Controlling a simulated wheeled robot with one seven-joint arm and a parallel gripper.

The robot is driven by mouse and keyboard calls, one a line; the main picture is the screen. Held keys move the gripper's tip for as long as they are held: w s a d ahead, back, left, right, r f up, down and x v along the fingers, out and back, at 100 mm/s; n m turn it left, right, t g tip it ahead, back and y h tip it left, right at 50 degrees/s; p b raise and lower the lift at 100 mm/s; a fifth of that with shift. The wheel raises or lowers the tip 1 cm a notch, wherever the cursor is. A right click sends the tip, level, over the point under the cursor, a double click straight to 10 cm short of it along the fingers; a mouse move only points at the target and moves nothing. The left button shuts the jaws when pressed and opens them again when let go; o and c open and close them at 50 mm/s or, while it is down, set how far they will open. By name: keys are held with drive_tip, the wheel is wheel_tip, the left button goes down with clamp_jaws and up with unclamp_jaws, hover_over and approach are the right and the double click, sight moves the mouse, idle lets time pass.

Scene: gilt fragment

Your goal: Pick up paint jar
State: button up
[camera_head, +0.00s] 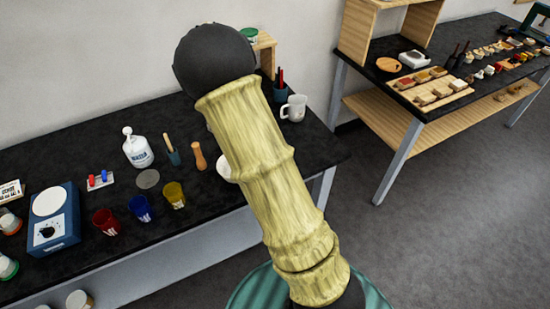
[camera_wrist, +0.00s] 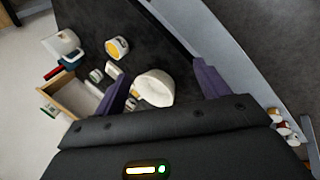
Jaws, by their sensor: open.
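In the wrist view, a white round jar with a yellow top or contents (camera_wrist: 117,47) stands on the dark bench, beyond and left of my gripper; it looks like a paint jar, but I cannot be sure. My gripper (camera_wrist: 161,70) is open and empty, its two purple fingers spread apart. A white bowl (camera_wrist: 153,87) shows between the fingers, lower down on the bench; I cannot tell its height gap. In the head view my arm hides the gripper and most of the bowl. Other small lidded jars (camera_head: 8,222) stand at the bench's left edge.
A white mug (camera_head: 293,108) and a pen cup (camera_head: 280,90) stand near the bench's right end. A wooden box (camera_wrist: 75,95) is left of my fingers. Red (camera_head: 105,221), blue (camera_head: 140,208) and yellow (camera_head: 174,195) cups line the front. A blue scale (camera_head: 55,222) is farther left.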

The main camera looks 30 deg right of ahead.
drive_tip(key=w+d+f+n+t+h+b, duration=0.1)
drive_tip(key=w+d+f+n+t, duration=0.1)
drive_tip(key=n, duration=0.8)
drive_tip(key=w+d+f+n+t+h+b, duration=0.1)
drive_tip(key=n+t, duration=0.4)
drive_tip(key=n, duration=0.5)
wheel_tip(320, 180, down, 2)
drive_tip(key=shift+w+d+f, duration=0.2)
drive_tip(key=shift+w+d, duration=0.6)
drive_tip(key=shift+d, duration=0.45)
drive_tip(key=shift+b, duration=0.4)
drive_tip(key=b+x, duration=0.3)
drive_tip(key=x, duration=0.8)
drive_tip(key=shift+w+d+f, duration=0.1)
drive_tip(key=shift+w+d, duration=0.2)
drive_tip(key=shift+w+f, duration=0.1)
drive_tip(key=shift+w, duration=0.05)
